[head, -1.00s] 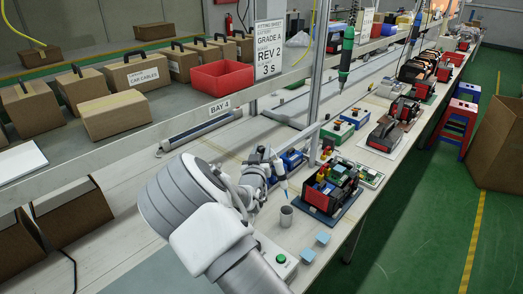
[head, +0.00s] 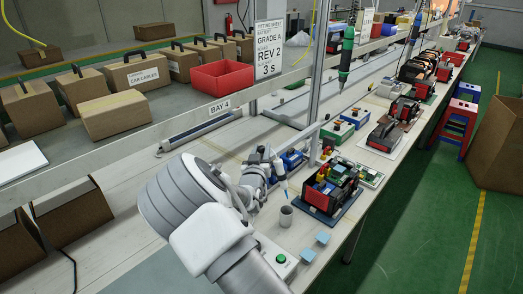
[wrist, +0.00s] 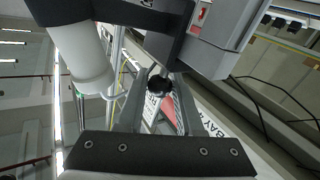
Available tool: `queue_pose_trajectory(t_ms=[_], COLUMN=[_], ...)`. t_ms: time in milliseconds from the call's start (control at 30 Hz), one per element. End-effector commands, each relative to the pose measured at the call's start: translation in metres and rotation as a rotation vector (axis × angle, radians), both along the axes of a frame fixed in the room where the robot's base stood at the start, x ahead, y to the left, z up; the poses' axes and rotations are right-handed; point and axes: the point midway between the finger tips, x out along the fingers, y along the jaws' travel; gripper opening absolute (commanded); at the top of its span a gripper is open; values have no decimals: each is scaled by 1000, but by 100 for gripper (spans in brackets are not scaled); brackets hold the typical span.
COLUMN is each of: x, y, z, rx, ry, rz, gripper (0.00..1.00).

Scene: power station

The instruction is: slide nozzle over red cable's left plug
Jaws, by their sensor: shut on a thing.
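My gripper (head: 277,163) is over the near bench, left of the black power unit. In the wrist view my gripper (wrist: 160,78) has its fingers closed on a dark, round-ended piece (wrist: 159,86), which I take to be the nozzle. In the head view a slim pale piece with a blue tip (head: 284,183) hangs below my gripper, above a grey cup. The black unit (head: 331,188) has red and yellow parts on a blue base. I cannot make out the red cable or its left plug in either view.
The grey cup (head: 286,216) stands on the bench below my gripper. Light-blue blocks (head: 322,238) and a box with a green button (head: 281,260) are nearer. A post (head: 318,90) and the shelf with a red bin (head: 221,74) stand behind.

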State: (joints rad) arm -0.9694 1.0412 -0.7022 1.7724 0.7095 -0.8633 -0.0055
Motion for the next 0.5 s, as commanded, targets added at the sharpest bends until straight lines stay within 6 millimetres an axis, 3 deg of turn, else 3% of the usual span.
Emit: queue_pose_trajectory(t_ms=[367,500], x=[1,9], y=[-1,-8], z=[-1,-2], rx=[0,1], ry=[0,-1], rz=[-1,-2], gripper=[0,0])
